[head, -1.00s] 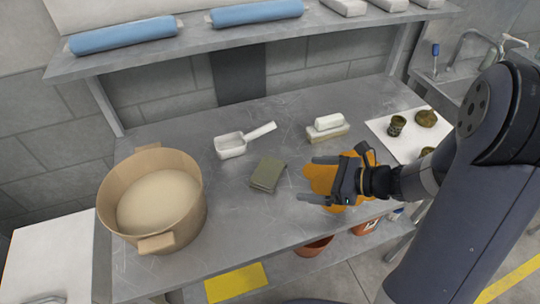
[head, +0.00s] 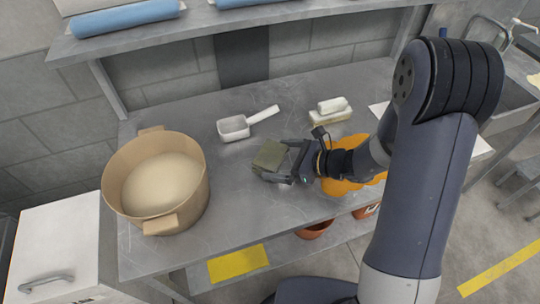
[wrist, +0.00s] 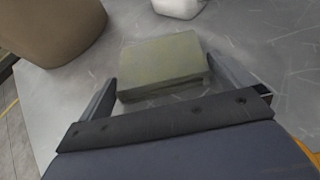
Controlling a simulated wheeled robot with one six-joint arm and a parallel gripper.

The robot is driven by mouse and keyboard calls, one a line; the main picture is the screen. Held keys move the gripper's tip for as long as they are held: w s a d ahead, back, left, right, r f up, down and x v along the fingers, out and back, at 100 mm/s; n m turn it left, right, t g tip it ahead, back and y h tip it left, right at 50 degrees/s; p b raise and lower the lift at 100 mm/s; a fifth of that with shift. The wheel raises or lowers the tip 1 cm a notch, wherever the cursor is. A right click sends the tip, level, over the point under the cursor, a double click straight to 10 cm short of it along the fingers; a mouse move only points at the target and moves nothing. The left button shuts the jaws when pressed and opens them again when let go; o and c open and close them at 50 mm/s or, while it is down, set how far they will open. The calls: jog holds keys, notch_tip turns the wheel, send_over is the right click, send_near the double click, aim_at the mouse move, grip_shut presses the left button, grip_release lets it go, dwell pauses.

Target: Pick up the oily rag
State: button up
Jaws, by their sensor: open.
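A folded olive-grey cloth, which looks like the oily rag (head: 269,154), lies flat on the metal bench. It also shows in the wrist view (wrist: 165,62), in front of and between the fingers. My gripper (head: 276,160) is open, low over the bench at the rag's near right side. One finger is on each side of the rag's near part, and the rag's far part extends beyond the fingertips. I cannot tell whether the fingers touch it.
A large tan pot (head: 195,195) stands left of the rag. A white scoop (head: 234,127) lies behind it. A white-topped brush or block (head: 332,105) sits at the back right. An orange cloth (head: 345,186) lies partly under my arm.

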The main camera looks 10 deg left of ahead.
jog(key=shift+a+f, duration=0.15)
jog(key=shift+a, duration=0.05)
jog(key=shift+c, duration=0.4)
jog(key=c, duration=0.6)
